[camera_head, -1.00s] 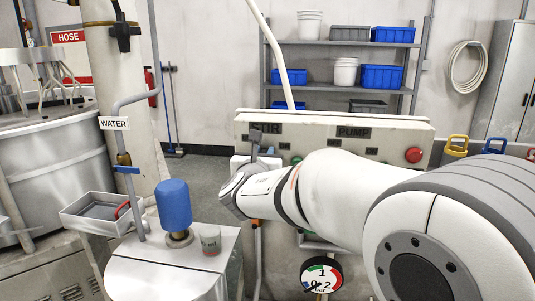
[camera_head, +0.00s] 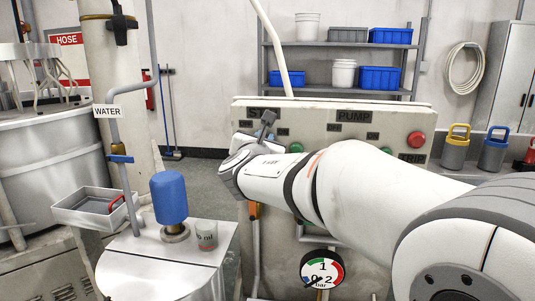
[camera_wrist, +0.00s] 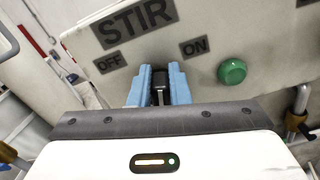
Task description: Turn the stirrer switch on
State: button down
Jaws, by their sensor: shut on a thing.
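The stirrer switch (camera_wrist: 158,94) is a dark lever on the pale panel under the STIR label (camera_wrist: 134,19). My gripper (camera_wrist: 159,78) is shut on it, a blue finger on each side. In the wrist view the lever stands between the OFF label (camera_wrist: 109,63) and the ON label (camera_wrist: 194,47). The panel's labels slant up to the right there, so the lever leans somewhat toward ON relative to the panel. Its base is hidden.
A green button (camera_wrist: 232,72) sits right of the switch. A red button (camera_head: 416,139) is at the panel's right, past the PUMP label (camera_head: 353,116).

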jog(key=m+b, duration=0.2)
jog(key=b, duration=0.2)
jog(key=d+f+m+b, duration=0.1)
jog(key=m+b, duration=0.2)
jog(key=b, duration=0.1)
jog(key=f+m+b, duration=0.1)
jog(key=m+b, duration=0.2)
jog(key=b, duration=0.1)
jog(key=shift+s+d+b, duration=0.1)
jog(key=shift+d+b, duration=0.05)
jog(key=shift+b, duration=0.15)
jog(key=shift+m, duration=0.5)
jog(key=c, duration=1.4)
grip_release()
jog(key=shift+r, duration=0.15)
jog(key=shift+c, duration=0.2)
jog(key=shift+o, duration=0.4)
jog(key=shift+s+r, duration=0.1)
